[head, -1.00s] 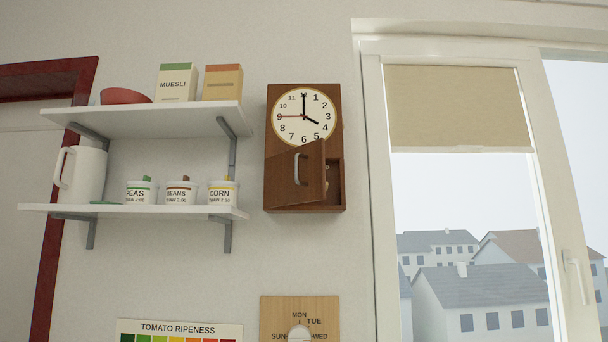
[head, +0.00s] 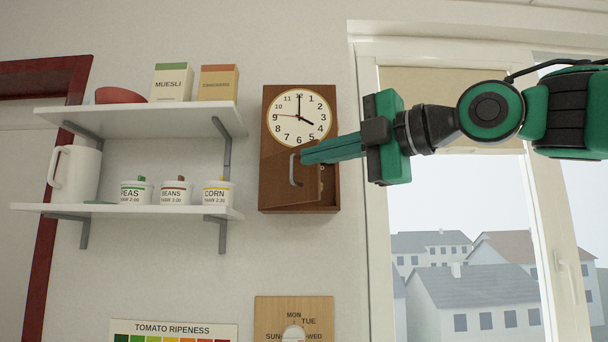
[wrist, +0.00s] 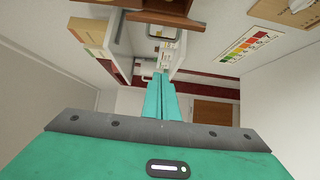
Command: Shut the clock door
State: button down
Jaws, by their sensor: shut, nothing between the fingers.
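The wooden wall clock (head: 268,112) hangs between the shelves and the window, with a round white dial. Its small lower door (head: 287,188) stands ajar, hinged at the left, with a pale bar handle (head: 293,170). The open gap shows at the door's right side. My gripper (head: 304,156) comes in from the right with its fingers shut and empty. In the head view its tips overlap the door's upper part near the handle; I cannot tell whether they touch.
Left of the clock, two white shelves (head: 150,120) hold a muesli box (head: 172,84), a crackers box (head: 219,84), a red bowl, a white jug (head: 77,173) and several labelled jars. The window frame (head: 376,250) is on the right. The wall below the clock is clear down to a weekday board (head: 270,312).

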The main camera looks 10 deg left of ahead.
aim_at(295, 167)
jog(key=x, duration=1)
jog(key=shift+w+d, duration=1.4)
jog(key=shift+d, duration=0.1)
